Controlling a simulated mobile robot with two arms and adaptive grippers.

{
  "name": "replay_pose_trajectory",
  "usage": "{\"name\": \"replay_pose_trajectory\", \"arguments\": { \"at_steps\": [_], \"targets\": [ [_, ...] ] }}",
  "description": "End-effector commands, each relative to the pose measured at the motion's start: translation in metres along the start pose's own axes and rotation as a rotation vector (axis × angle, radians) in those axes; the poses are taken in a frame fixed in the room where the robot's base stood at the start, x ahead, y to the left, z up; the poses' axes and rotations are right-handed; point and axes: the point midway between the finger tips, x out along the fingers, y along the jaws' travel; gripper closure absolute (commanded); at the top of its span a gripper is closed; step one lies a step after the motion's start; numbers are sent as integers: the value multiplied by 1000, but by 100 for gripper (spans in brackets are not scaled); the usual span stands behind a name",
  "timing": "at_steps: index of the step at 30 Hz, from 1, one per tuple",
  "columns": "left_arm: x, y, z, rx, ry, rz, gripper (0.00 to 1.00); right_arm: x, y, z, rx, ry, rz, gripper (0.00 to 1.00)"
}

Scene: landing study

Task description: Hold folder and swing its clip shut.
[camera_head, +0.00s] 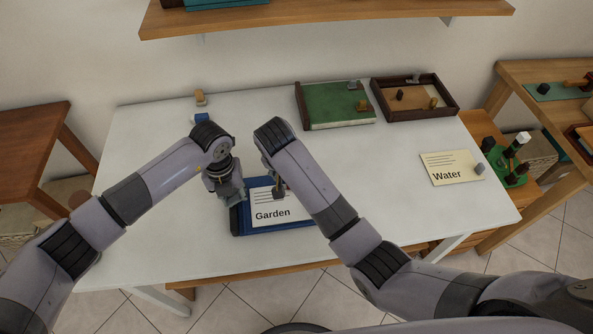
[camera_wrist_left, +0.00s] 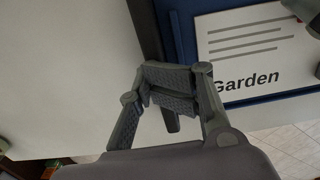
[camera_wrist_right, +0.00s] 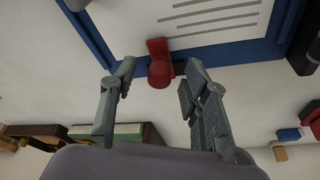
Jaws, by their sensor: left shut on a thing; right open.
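The blue folder (camera_head: 238,222) lies near the front edge of the white table, with a white card (camera_head: 268,214) reading "Garden" on it. My left gripper (camera_head: 232,198) is shut on the folder's left edge; its fingers meet the dark edge in the left wrist view (camera_wrist_left: 166,82). The red clip (camera_wrist_right: 159,64) sits at the folder's far edge in the right wrist view. My right gripper (camera_wrist_right: 158,82) is open, one finger on either side of the clip. I cannot tell whether the fingers touch it. In the head view my right arm mostly hides the clip.
A green book (camera_head: 335,105) and a brown tray (camera_head: 455,108) lie at the back right. A "Water" card (camera_head: 450,170) lies at the right. A small blue and tan object (camera_head: 201,117) stands at the back left. The table's left part is clear.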

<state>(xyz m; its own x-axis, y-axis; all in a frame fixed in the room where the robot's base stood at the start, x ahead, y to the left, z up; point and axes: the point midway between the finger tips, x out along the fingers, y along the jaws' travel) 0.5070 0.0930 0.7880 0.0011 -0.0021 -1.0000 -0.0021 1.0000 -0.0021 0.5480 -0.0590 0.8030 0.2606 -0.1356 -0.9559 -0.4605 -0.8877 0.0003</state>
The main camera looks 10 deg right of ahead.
Motion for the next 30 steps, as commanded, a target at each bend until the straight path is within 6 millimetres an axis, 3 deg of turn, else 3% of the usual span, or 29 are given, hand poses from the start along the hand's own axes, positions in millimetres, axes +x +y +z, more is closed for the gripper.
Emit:
{"name": "replay_pose_trajectory", "arguments": {
  "at_steps": [7, 15, 21, 30],
  "targets": [
    [1, 1, -1, -1, 2, 3, 100, -7, 0, -1, 0, 2, -2, 58],
    [1, 1, -1, -1, 3, 3, 100, -50, -1, -1, 1, 2, -4, 58],
    [1, 1, -1, -1, 3, 4, 100, -72, -1, 0, 0, 1, -2, 58],
    [1, 2, -1, -1, 3, 4, 100, -75, 0, 0, 0, 0, 0, 58]
  ]
}}
